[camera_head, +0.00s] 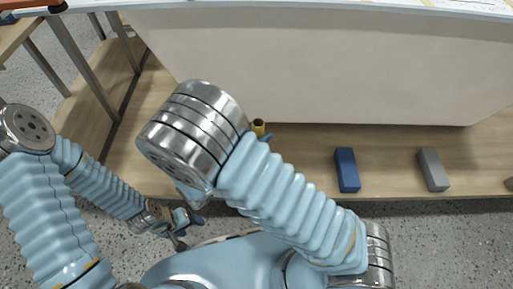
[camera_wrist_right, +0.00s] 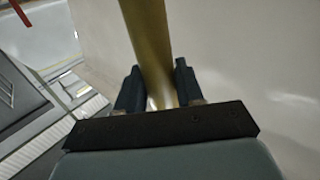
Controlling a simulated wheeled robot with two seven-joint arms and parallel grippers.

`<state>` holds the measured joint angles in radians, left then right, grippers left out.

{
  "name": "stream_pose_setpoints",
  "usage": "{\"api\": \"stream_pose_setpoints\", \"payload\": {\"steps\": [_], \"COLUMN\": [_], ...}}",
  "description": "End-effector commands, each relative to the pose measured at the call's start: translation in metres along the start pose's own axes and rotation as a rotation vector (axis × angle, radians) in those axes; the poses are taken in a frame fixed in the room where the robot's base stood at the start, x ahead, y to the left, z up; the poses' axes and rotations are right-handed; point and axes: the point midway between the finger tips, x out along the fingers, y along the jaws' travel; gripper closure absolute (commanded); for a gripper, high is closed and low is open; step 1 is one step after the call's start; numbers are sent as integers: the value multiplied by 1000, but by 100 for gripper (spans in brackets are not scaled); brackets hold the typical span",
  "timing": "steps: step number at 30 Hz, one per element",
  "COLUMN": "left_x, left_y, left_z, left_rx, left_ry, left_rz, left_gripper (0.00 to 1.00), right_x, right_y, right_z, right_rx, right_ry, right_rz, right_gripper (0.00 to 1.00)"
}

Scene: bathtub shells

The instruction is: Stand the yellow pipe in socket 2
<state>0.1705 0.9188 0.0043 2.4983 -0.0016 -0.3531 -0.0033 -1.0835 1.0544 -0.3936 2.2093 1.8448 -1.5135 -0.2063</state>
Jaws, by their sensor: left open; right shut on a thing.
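In the right wrist view the pipe (camera_wrist_right: 147,38) runs up from between the fingers to the top edge. My right gripper (camera_wrist_right: 158,75) is shut on it. In the head view my right wrist and forearm hide most of this gripper and the lower pipe. My left gripper (camera_head: 187,222) is open and empty at the lower left, apart from the pipe. I cannot make out socket 2 in either view.
A blue block (camera_head: 347,170) and a grey block (camera_head: 433,170) lie on the wooden surface (camera_head: 300,165) to the right. A large pale panel (camera_head: 330,65) rises behind it. The wood between the pipe and the blue block looks clear.

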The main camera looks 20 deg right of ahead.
Motion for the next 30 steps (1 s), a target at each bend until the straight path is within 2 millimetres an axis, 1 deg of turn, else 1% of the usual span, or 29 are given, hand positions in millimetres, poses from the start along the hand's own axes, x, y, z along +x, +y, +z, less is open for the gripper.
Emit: {"api": "stream_pose_setpoints", "payload": {"steps": [1,4,14,20,30], "left_x": [3,4,3,-2,22], "left_y": [-2,-2,-2,0,-7], "left_z": [0,0,0,-1,1], "left_rx": [0,-1,-1,-1,0], "left_ry": [1,1,1,2,-3], "left_rz": [0,-1,-1,-1,3], "left_gripper": [33,33,33,33,33], "right_x": [-8,-16,-17,-21,-21], "right_y": [4,10,11,10,10], "right_z": [6,9,8,9,45], "right_rx": [1,1,2,3,3], "right_ry": [1,0,0,-10,-11], "right_rz": [20,49,57,56,56], "right_gripper": [100,100,100,100,100]}}
